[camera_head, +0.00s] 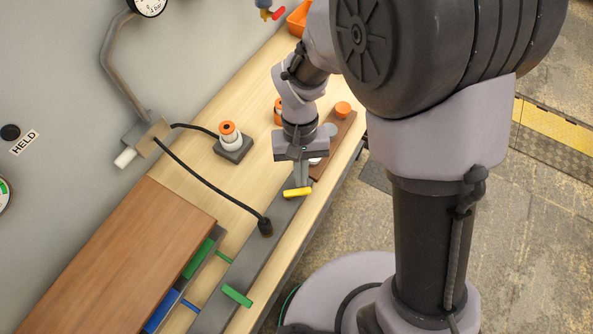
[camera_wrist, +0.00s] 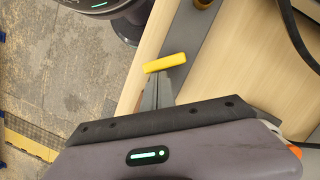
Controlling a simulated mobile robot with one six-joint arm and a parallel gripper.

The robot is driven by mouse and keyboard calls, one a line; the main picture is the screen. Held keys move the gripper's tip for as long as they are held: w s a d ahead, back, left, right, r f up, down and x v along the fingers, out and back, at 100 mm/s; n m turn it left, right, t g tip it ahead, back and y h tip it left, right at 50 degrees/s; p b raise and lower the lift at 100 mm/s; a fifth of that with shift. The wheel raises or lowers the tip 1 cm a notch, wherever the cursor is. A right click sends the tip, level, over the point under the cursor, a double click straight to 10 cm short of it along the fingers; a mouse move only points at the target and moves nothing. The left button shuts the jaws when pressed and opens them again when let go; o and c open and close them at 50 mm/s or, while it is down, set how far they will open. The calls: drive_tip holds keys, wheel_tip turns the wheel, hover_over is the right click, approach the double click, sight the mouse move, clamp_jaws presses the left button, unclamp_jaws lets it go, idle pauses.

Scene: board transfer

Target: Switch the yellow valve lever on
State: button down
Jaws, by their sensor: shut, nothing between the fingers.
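The yellow valve lever (camera_head: 297,192) sits at the upper end of a grey strip (camera_head: 240,260) on the wooden bench. In the wrist view the yellow lever (camera_wrist: 165,63) lies crosswise over the strip, just beyond my fingertips. My gripper (camera_head: 301,184) points down at the lever, with its fingers shut and empty. In the wrist view my gripper's fingers (camera_wrist: 158,88) end right beside the lever; I cannot tell whether they touch it. The lever's pivot is hidden.
A green lever (camera_head: 237,295) stands lower on the same strip. A black cable ends in a plug (camera_head: 265,227) on the strip. A brown wooden box (camera_head: 130,255) fills the lower left. An orange-topped fitting (camera_head: 229,130) and a brown board (camera_head: 335,145) lie near my gripper.

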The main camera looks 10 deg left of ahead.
drive_tip(key=m, duration=0.2)
drive_tip(key=s+d+m+y, duration=0.1)
drive_tip(key=m, duration=0.1)
drive_tip(key=shift+s+d+m+b, duration=0.1)
drive_tip(key=shift+s+m+b, duration=0.05)
drive_tip(key=shift+m+b, duration=0.15)
drive_tip(key=shift+s+a, duration=0.2)
drive_tip(key=shift+a, duration=0.45)
